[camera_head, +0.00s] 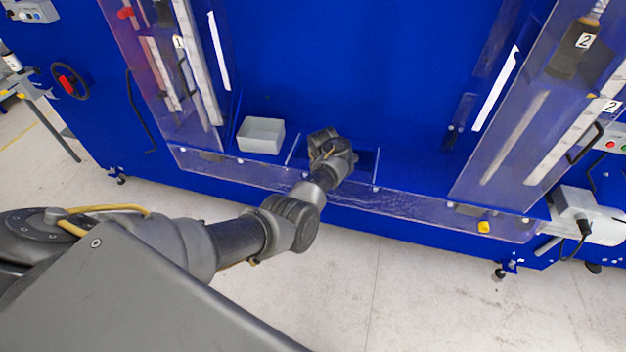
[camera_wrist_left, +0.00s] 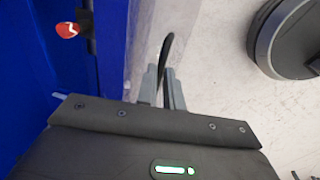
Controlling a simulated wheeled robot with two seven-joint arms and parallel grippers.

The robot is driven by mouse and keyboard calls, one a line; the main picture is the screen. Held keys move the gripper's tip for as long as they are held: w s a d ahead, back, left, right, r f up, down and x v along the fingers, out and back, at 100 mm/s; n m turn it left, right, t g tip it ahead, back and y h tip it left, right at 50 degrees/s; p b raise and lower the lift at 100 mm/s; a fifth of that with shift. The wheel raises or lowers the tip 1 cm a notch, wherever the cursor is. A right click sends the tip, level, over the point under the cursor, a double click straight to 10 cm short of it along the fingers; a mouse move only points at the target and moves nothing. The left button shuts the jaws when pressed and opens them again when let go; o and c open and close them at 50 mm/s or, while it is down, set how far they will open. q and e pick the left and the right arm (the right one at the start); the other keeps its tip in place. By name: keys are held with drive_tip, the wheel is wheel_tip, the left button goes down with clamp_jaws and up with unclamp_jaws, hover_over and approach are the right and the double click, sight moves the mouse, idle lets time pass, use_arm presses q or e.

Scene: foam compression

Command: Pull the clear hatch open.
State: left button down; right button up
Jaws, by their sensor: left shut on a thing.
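A low clear panel (camera_head: 420,205), which looks to be the hatch, runs along the front lower edge of the blue machine. My left arm reaches in from the left, and its wrist hangs over the middle of this panel. The wrist hides the gripper in the head view. In the left wrist view, my left gripper (camera_wrist_left: 162,88) is shut on a black loop handle (camera_wrist_left: 167,45). The handle rises beside a translucent strip of clear panel (camera_wrist_left: 140,40). I cannot tell how far the hatch stands open. My right gripper is not in view.
Upright clear panels marked 1 (camera_head: 179,42) and 2 (camera_head: 586,40) stand on either side. A white bin (camera_head: 261,135) sits on the blue ledge behind the low panel. A red knob (camera_wrist_left: 67,30) shows on the machine. The pale floor (camera_head: 340,300) in front is clear.

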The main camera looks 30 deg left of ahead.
use_arm(q)
drive_tip(key=shift+f, duration=0.1)
drive_tip(key=c, duration=1.8)
unclamp_jaws()
drive_tip(key=shift+s, duration=0.1)
drive_tip(key=shift+o, duration=1.4)
wheel_tip(320, 180, up, 11)
drive_tip(key=s+p, duration=0.2)
drive_tip(key=p, duration=0.3)
drive_tip(key=shift+d+f, duration=0.15)
drive_tip(key=shift+d, duration=0.1)
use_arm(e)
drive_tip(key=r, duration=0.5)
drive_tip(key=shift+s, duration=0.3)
use_arm(q)
drive_tip(key=shift+f, duration=0.1)
